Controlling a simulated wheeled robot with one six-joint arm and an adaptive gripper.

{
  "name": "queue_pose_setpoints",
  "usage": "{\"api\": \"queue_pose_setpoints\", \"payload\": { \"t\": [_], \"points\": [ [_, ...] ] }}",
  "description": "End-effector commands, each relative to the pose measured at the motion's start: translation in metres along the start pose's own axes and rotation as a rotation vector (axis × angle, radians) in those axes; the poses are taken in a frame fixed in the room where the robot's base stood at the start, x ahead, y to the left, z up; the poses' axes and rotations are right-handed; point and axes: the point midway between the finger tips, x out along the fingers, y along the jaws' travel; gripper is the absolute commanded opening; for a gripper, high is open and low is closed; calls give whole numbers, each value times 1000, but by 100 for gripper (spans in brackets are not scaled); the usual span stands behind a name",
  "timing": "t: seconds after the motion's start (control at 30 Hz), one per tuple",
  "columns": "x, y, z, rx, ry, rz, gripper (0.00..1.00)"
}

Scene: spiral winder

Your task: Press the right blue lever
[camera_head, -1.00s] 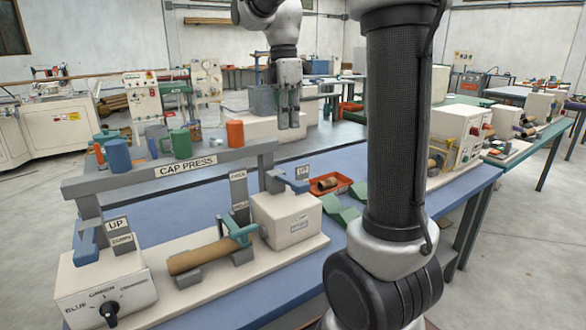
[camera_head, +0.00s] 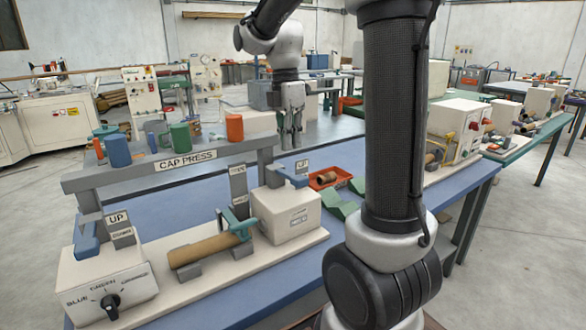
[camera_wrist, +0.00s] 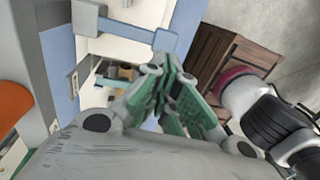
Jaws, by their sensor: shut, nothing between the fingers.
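The right blue lever (camera_head: 288,178) sticks out above the white box on the right end of the cap press, beside a small "UP" sign (camera_head: 301,167). My gripper (camera_head: 291,146) points down above and behind the lever in the head view. It is shut and empty, its green finger pads together in the wrist view (camera_wrist: 168,80). I cannot tell the exact height between fingertips and lever. The left blue lever (camera_head: 86,243) stands at the other end by its own "UP" sign.
The grey "CAP PRESS" crossbar (camera_head: 150,170) spans the station. A brown tube (camera_head: 202,249) with a green clamp (camera_head: 238,227) lies between the boxes. A red tray (camera_head: 322,180) and green blocks (camera_head: 342,205) lie right of the right box.

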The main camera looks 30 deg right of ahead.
Motion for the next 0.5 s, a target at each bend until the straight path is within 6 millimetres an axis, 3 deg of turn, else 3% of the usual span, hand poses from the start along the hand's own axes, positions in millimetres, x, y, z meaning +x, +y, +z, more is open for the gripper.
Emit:
{"api": "queue_pose_setpoints", "payload": {
  "t": [0.23, 0.5],
  "points": [
    [50, -1, 0, 0, 0, -3, 0],
    [74, 0, 0, 1, 0, 0, 0]
  ]
}}
